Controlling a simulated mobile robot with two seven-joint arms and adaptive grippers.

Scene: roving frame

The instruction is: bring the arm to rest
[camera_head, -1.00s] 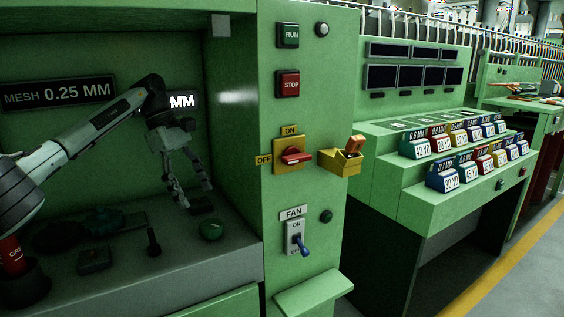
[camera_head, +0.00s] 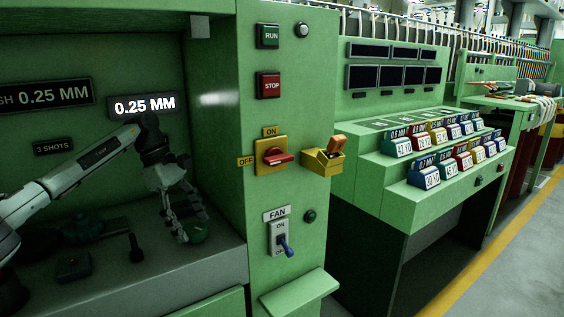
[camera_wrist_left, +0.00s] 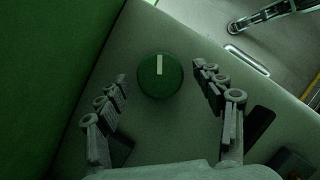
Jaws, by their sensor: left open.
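My left arm reaches in from the left in the head view, into the green machine's recess. My left gripper (camera_head: 195,230) points down with its fingers spread at the round green knob (camera_head: 199,235) on the grey ledge (camera_head: 228,252). In the left wrist view the knob (camera_wrist_left: 160,77), with a pale pointer mark, lies between and beyond the two open fingers (camera_wrist_left: 160,85). A gap shows on both sides, and nothing is held. Whether the fingertips reach down beside the knob is hard to tell.
A black lever (camera_head: 135,247) and a dark block (camera_head: 73,267) stand on the ledge left of the gripper. The green panel (camera_head: 285,190) rises at the right, with a red rotary switch (camera_head: 274,157) and a fan switch (camera_head: 280,238). A lit display (camera_head: 143,107) is behind the arm.

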